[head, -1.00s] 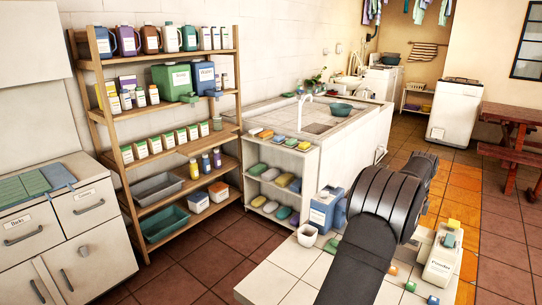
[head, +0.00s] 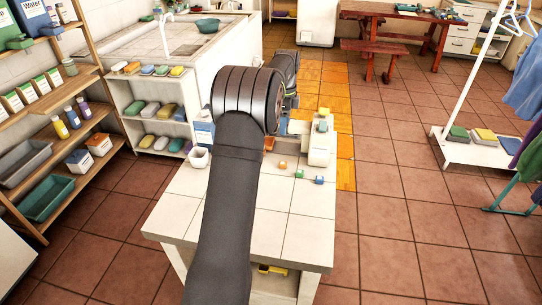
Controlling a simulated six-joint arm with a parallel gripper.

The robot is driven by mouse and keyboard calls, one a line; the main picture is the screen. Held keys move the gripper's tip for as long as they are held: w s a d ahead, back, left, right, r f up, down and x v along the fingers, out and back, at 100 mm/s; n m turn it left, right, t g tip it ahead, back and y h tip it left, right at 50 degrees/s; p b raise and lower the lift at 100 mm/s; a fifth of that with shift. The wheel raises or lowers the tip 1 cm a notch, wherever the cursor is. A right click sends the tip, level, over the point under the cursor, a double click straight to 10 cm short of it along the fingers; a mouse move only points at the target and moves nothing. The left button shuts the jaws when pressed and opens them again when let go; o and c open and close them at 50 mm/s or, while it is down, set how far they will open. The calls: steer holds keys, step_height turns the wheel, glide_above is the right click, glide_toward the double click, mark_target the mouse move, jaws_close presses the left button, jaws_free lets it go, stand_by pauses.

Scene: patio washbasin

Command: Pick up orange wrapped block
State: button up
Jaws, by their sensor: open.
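A small orange block (head: 283,165) lies on the white tiled counter (head: 300,232), just right of my arm. A second, redder orange piece (head: 269,144) shows behind it, partly hidden by my arm. The blocks are too small to make out any wrapping. My arm reaches forward over the counter, and its dark joints cover part of the far end. My gripper is hidden behind the arm, so its fingers and its distance to the blocks do not show.
A green block (head: 299,174) and a blue block (head: 319,180) lie to the right. A white container (head: 319,148) stands behind them with small blocks on top. A white cup (head: 199,158) stands left of my arm. The counter's front right is clear.

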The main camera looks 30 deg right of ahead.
steer(key=s+a+n+t, duration=0.1)
steer(key=n, duration=0.4)
steer(key=n+t+h, duration=0.2)
steer(key=n+h, duration=0.1)
steer(key=n, duration=1)
glide_toward(283, 162)
steer(key=shift+n, duration=0.3)
steer(key=x, duration=0.8)
steer(key=shift+f, duration=0.35)
steer(key=c, duration=1)
